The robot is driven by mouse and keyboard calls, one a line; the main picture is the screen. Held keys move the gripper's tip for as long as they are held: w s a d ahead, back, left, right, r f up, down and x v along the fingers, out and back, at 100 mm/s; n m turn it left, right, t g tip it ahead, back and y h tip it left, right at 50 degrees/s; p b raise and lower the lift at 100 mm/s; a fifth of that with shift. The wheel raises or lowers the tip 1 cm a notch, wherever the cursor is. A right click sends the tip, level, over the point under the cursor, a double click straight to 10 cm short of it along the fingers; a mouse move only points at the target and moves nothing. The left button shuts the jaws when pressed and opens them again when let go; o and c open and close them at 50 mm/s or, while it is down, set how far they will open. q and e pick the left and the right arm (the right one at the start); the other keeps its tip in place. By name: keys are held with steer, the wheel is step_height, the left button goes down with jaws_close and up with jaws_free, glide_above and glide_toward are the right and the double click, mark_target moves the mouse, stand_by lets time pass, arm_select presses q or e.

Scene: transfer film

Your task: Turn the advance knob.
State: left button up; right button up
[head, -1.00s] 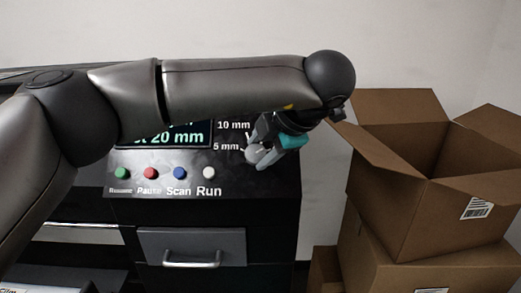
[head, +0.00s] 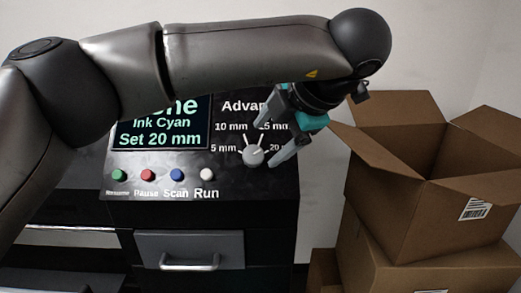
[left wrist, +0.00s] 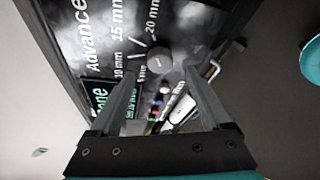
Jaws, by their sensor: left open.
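The advance knob (head: 252,156) is a small round grey knob on the black panel, ringed by marks for 5, 10, 15 and 20 mm. The display (head: 161,127) reads "Ink Cyan" and "Set 20 mm". My left gripper (head: 270,143) is open and empty, its fingers just off the panel to the right of and above the knob in the head view. In the left wrist view the knob (left wrist: 160,60) shows beyond and between the two spread fingertips (left wrist: 162,80), with nothing held. My right gripper is not in view.
Green, red, blue and white buttons (head: 177,175) sit left of the knob on the panel. A drawer with a handle (head: 189,262) is below. An open cardboard box (head: 400,205) stands on another box at the right. My left arm crosses above the display.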

arm_select(q)
steer(key=v, duration=0.9)
steer(key=shift+s+r, duration=0.2)
steer(key=shift+d, duration=0.1)
